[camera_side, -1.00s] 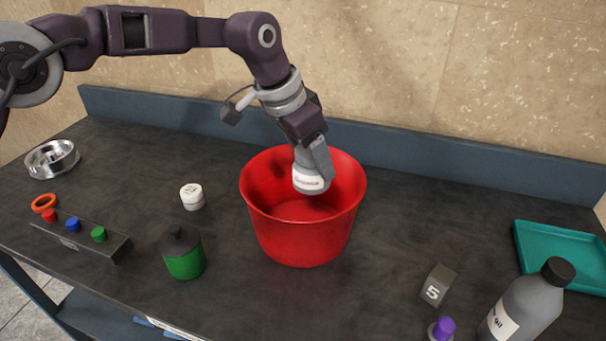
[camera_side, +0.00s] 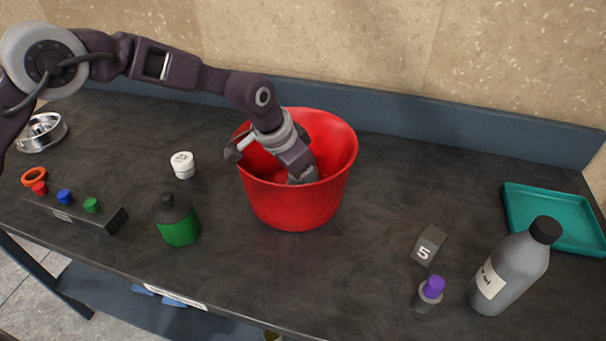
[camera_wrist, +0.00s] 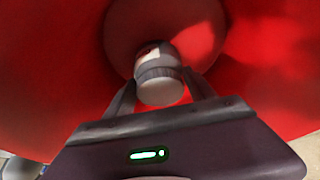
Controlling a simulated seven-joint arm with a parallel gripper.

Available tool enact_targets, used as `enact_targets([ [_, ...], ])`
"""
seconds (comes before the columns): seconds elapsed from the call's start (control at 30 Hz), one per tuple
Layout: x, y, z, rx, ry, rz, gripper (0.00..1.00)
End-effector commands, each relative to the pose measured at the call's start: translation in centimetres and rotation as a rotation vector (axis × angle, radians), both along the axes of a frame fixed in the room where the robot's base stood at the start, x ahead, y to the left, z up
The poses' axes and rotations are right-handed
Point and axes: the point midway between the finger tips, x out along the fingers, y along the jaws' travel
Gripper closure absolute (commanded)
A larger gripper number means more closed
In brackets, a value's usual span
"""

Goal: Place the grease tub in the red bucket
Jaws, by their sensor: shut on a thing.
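The red bucket (camera_side: 295,207) stands upright near the middle of the bench. My gripper (camera_side: 303,180) reaches down inside it, and the front wall hides the fingertips in the side view. Red bucket wall and floor surround the tub in that view. I cannot tell whether the tub touches the bucket floor. The tub is hidden in the side view.
A small white jar (camera_side: 183,165), a green bottle (camera_side: 178,222) and a button box (camera_side: 75,212) are left of the bucket.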

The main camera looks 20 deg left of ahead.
Motion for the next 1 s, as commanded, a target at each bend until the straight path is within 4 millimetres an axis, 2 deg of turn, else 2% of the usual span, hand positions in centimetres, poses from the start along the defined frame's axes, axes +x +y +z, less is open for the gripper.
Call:
enact_targets([
  [0.03,0.0,0.0,-0.1,-0.001,-0.001,0.000,0.94],
  [0.07,0.0,0.0,-0.2,0.001,0.001,0.000,0.32],
  [0.17,0.0,0.0,-0.2,0.001,0.001,0.000,0.14],
  [0.47,0.0,0.0,-0.1,0.001,0.001,0.000,0.14],
  [0.57,-0.2,0.2,0.8,0.000,0.000,0.000,0.14],
  [0.9,-2.7,2.2,8.7,-0.001,-0.002,0.000,0.14],
  [1.0,-3.3,2.6,10.2,0.000,0.000,0.000,0.14],
])
